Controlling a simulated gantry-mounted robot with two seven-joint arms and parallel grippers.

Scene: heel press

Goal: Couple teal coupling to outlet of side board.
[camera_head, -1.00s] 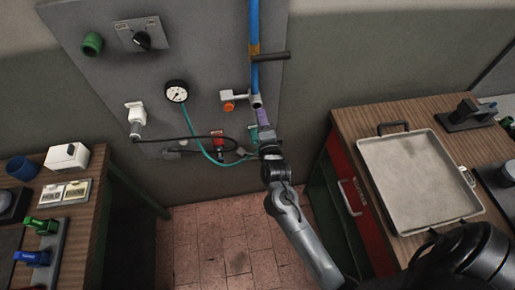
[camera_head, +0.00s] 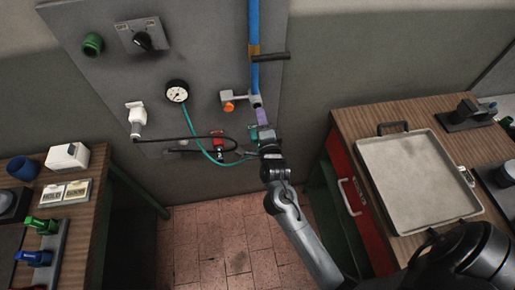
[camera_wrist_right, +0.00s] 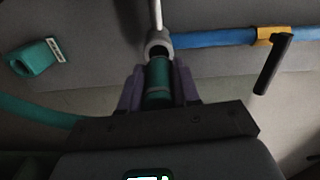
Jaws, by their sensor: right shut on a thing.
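The teal coupling (camera_wrist_right: 158,80) stands between the purple fingers of my right gripper (camera_wrist_right: 158,92) in the right wrist view. That gripper (camera_head: 262,117) is shut on it, just below the outlet, in the head view. The outlet is a pale metal fitting (camera_wrist_right: 157,43) at the end of the blue pipe; it also shows in the head view (camera_head: 257,101). The coupling's end is at the outlet's mouth, in line with it; I cannot tell whether it is seated. A teal hose (camera_head: 190,128) runs from the gauge down towards my gripper. My left gripper is not in view.
The side board (camera_head: 200,55) carries a gauge (camera_head: 177,91), an orange-knobbed valve (camera_head: 228,106), a black-handled lever (camera_head: 272,56) and a teal labelled piece (camera_wrist_right: 36,57). A black cable (camera_head: 185,137) hangs near the gripper. A workbench with a tray (camera_head: 375,170) stands right.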

